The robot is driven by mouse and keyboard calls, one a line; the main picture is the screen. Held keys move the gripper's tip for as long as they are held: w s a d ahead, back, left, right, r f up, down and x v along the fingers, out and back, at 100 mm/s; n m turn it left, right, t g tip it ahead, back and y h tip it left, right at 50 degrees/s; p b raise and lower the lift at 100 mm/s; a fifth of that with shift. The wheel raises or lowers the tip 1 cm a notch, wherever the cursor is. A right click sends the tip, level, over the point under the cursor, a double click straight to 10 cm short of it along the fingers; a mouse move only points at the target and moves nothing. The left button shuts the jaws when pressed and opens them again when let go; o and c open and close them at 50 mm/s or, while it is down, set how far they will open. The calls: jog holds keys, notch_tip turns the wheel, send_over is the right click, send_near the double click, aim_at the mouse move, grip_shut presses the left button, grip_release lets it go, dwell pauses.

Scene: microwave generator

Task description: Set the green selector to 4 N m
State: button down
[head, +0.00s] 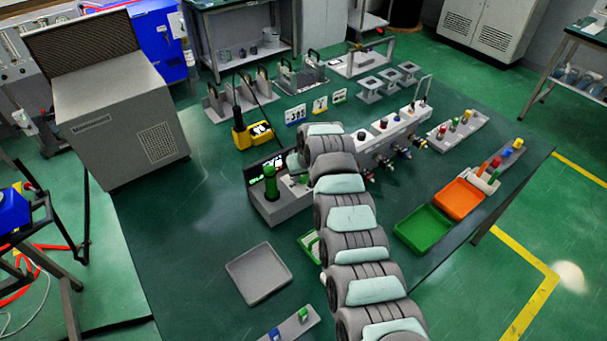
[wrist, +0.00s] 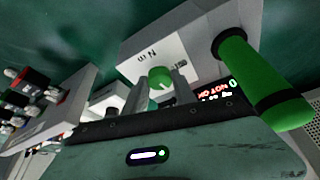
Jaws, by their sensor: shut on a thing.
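The green selector (wrist: 160,77) is a small round knob on a pale grey panel marked "N m" (wrist: 135,52) in the wrist view. My gripper (wrist: 162,90) has its two grey fingers on either side of the knob, shut on it. The setting that the knob points to cannot be read. The panel belongs to a grey device (head: 280,208) with a lit display (head: 258,178), which also shows in the wrist view with red and white text (wrist: 218,90). In the head view my arm hides the selector and the fingers.
A thick green handle with a black ring (wrist: 262,85) stands beside the selector and shows upright in the head view (head: 270,184). A yellow-black tool (head: 252,133) stands behind. A grey tray (head: 230,268), a green tray (head: 405,225) and an orange tray (head: 459,199) lie around.

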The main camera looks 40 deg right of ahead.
jog(key=shift+a+r+m+p, duration=0.1)
jog(key=shift+m+p, duration=0.3)
jog(key=shift+p, duration=0.15)
jog(key=c, duration=1)
grip_release()
jog(key=shift+s+r, duration=0.15)
jog(key=shift+r, duration=0.55)
jog(key=p+v, duration=0.1)
jog(key=v, duration=0.8)
jog(key=shift+s+a, duration=0.1)
jog(key=shift+a, duration=0.1)
jog(key=shift+r, duration=0.1)
